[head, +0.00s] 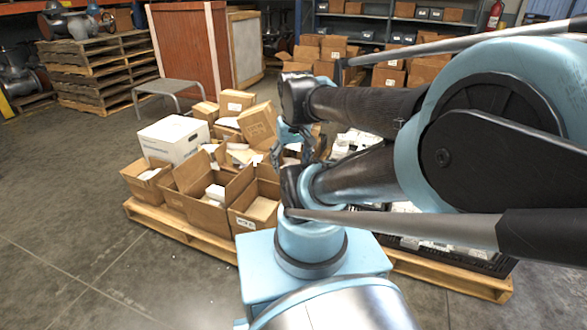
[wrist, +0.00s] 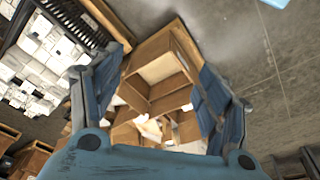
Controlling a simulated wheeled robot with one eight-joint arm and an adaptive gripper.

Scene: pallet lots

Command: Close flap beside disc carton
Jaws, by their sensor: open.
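Several open cardboard cartons stand on a wooden pallet (head: 170,228); I cannot tell which one is the disc carton. A front open carton (head: 192,207) has raised flaps and a white item inside. Beside it to the right is another open carton (head: 243,222) with a pale bottom. My gripper (head: 292,146) is above and behind these cartons, partly hidden by my own arm. In the wrist view my gripper (wrist: 163,92) is open, its two blue fingers far apart. Between them, farther off, open cartons (wrist: 150,52) show with raised flaps. No flap is visibly held.
A black crate (head: 470,258) with white items is at the pallet's right. A grey stool (head: 167,86) stands at back left. Floor at front left is clear.

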